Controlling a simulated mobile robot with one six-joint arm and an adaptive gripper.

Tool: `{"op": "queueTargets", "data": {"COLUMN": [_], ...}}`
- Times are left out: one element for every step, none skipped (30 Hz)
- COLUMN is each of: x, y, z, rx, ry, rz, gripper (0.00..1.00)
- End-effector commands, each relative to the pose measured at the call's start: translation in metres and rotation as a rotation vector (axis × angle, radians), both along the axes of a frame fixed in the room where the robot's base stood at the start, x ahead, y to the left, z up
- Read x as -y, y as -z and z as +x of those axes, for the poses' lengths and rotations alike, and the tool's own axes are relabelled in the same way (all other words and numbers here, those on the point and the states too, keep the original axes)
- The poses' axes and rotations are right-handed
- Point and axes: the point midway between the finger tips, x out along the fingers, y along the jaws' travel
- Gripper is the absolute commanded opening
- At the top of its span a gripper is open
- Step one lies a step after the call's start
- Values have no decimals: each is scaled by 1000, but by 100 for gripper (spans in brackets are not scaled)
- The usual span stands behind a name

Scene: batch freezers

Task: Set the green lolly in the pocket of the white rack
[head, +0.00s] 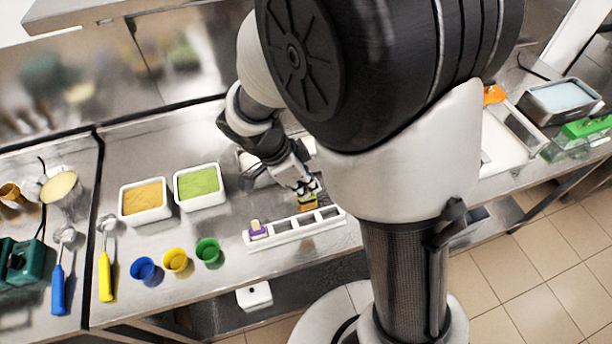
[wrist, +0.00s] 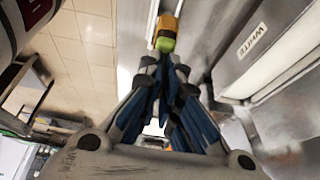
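The white rack (head: 290,236) lies along the front of the steel counter, with several pockets in a row. A purple lolly (head: 259,233) with a pale top stands in its left end. My gripper (head: 308,188) points down over the middle of the rack. Its fingers are closed around the green end of the green lolly (head: 308,203), whose other end looks orange-brown. In the wrist view the fingertips (wrist: 164,66) meet at this lolly (wrist: 165,35). I cannot tell whether its lower end is inside a pocket or just above one.
Left of the rack stand green (head: 208,252), yellow (head: 176,260) and blue (head: 144,269) cups. Tubs of orange (head: 145,213) and green (head: 199,201) mix stand behind them. A label reading WHITE (wrist: 252,40) shows in the wrist view. My arm hides the counter's middle.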

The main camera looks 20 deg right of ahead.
Motion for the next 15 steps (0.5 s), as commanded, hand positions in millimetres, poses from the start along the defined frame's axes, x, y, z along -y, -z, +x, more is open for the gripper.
{"op": "queueTargets", "data": {"x": [0, 0, 0, 0, 0, 0, 0, 0, 0, 0, 0, 0, 0, 0, 0], "y": [1, 1, 3, 4, 5, 7, 9, 11, 14, 16, 19, 23, 26, 29, 33], "z": [0, -1, -1, -1, -1, -1, -1, -1, -1, -1, -1, -1, -1, -1, -1], "rx": [0, 0, 0, 0, -1, -1, -1, -1, -1, -1, -1, -1, -2, -2, -3], "ry": [0, 1, 1, 1, 1, 1, 1, 0, 0, 0, 0, 0, 0, 0, 1], "rz": [0, 0, 0, 0, 0, -1, -1, -1, -1, 0, 0, 0, 0, 0, 0], "gripper": [0, 0, 0, 0, 0, 0, 0, 0, 0, 0, 0, 0, 0, 0, 0]}}
